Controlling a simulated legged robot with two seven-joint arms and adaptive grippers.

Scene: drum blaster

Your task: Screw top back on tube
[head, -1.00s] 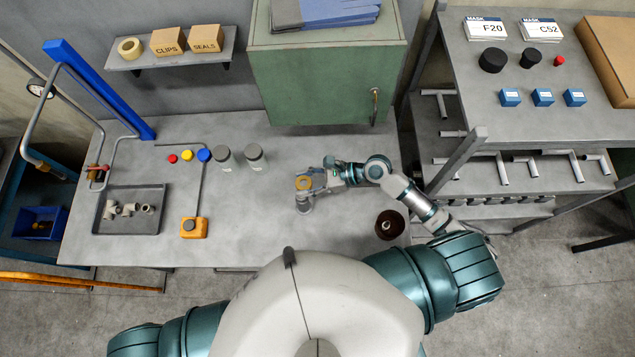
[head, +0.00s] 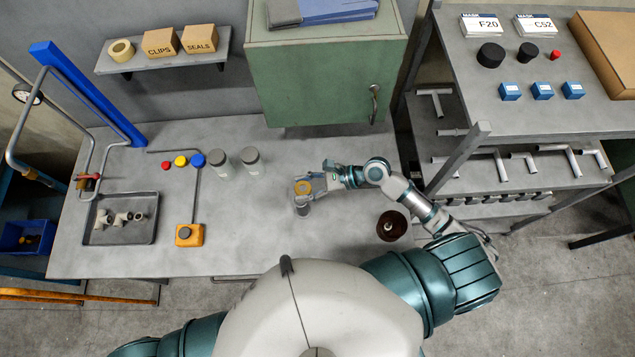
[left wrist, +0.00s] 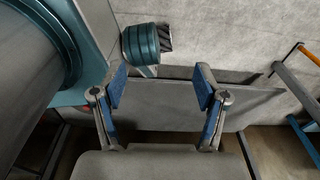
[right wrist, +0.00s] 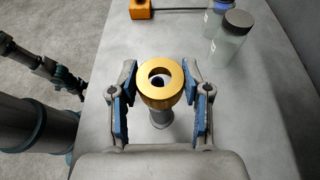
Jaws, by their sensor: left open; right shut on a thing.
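A gold ring-shaped top (right wrist: 160,82) with a dark hole in its middle sits over a grey cylinder (right wrist: 160,117) in the right wrist view. In the head view the gold top (head: 303,187) and the grey cylinder (head: 303,209) are near the middle of the bench. My right gripper (head: 314,184) reaches in from the right and is shut on the gold top, with a blue-padded finger on each side. Whether the top is threaded onto the cylinder cannot be told. My left gripper (left wrist: 160,88) is open and empty; it is outside the head view.
A dark brown bowl (head: 392,226) lies right of the tube. Two grey-capped bottles (head: 251,160) stand behind left. The bench front centre is clear.

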